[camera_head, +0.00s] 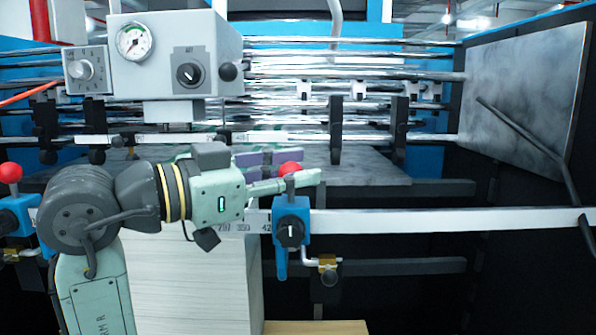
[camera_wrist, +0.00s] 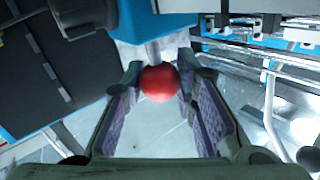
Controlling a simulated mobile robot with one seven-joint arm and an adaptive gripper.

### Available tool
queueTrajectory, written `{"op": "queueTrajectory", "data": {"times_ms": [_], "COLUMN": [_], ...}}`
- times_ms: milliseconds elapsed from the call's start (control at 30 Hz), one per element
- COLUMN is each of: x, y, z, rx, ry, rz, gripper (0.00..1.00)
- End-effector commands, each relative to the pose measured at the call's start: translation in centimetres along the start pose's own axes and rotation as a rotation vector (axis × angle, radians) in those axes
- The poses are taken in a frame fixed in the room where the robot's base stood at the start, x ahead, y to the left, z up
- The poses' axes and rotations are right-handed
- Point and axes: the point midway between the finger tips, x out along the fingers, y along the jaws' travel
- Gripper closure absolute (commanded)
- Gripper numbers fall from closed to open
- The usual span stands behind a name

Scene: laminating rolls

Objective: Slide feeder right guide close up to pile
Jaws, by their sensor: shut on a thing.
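The feeder right guide (camera_head: 291,222) is a blue block with a black knob on its front and a red ball on top, mounted on the white scale rail. My gripper (camera_head: 292,175) reaches it from the left and is shut on the red ball (camera_head: 290,168). In the wrist view the red ball (camera_wrist: 160,82) sits between the purple-padded fingers near their tips. The pile (camera_head: 195,285) is a tall white stack below my wrist. The guide stands just right of the pile's right edge, with a narrow gap visible. My wrist hides the pile's top.
The scale rail (camera_head: 430,220) runs clear to the right of the guide. Another blue guide with a red ball (camera_head: 10,172) stands at the far left. A brass-coloured fitting (camera_head: 328,268) hangs below the rail. A grey control box (camera_head: 170,55) is above my arm.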

Motion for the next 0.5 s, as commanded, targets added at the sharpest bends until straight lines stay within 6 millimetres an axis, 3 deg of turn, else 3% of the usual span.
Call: {"op": "queueTrajectory", "data": {"times_ms": [233, 500], "x": [-4.4, -5.5], "y": [-3.0, -3.6], "z": [0.5, 0.7], "rx": [-0.004, -0.001], "ry": [0.002, 0.002], "rz": [-0.006, -0.005], "gripper": [1.00, 1.00]}}
